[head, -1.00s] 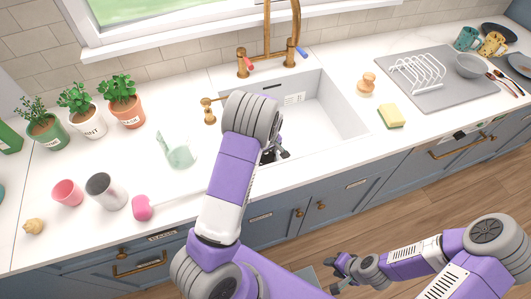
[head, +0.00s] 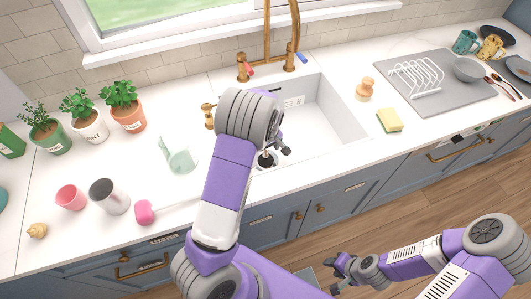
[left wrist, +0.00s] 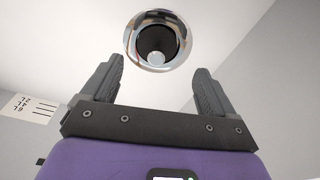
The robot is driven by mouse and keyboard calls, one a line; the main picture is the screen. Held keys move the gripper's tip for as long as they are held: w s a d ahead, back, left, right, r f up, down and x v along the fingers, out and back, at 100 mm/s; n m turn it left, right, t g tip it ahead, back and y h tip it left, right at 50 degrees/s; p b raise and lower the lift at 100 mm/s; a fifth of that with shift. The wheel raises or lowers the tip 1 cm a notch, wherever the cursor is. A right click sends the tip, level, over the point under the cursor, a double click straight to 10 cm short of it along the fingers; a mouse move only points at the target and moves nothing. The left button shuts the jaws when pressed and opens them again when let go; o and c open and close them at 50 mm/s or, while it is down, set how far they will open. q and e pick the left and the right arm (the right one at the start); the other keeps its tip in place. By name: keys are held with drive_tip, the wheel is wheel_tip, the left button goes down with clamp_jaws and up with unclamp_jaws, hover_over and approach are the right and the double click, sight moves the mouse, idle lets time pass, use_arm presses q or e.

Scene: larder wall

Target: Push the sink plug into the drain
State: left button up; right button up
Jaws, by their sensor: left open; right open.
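The sink plug (head: 265,159) is a dark disc with a small knob on top, near the front left of the white sink. In the left wrist view a chrome drain ring (left wrist: 131,40) surrounds a dark round area with a pale knob (left wrist: 156,58), which looks like the plug. I cannot tell how deep it sits. My left gripper (head: 285,146) is open and empty inside the sink, above and just right of the plug in the head view. In the left wrist view the ring lies beyond the open fingertips (left wrist: 159,66), apart from them. My right gripper (head: 336,279) is open, low in front of the cabinets.
The sink walls (head: 348,112) rise around my left gripper. A brass faucet (head: 268,60) stands behind. A glass pitcher (head: 178,157) is left of the sink; a sponge (head: 390,121) and wooden brush (head: 366,88) are right. My left arm hides the sink's left part.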

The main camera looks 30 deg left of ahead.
use_arm(q)
wheel_tip(320, 180, up, 7)
drive_tip(key=p, duration=0.1)
drive_tip(key=shift+d+f, duration=0.2)
drive_tip(key=shift+d, duration=0.2)
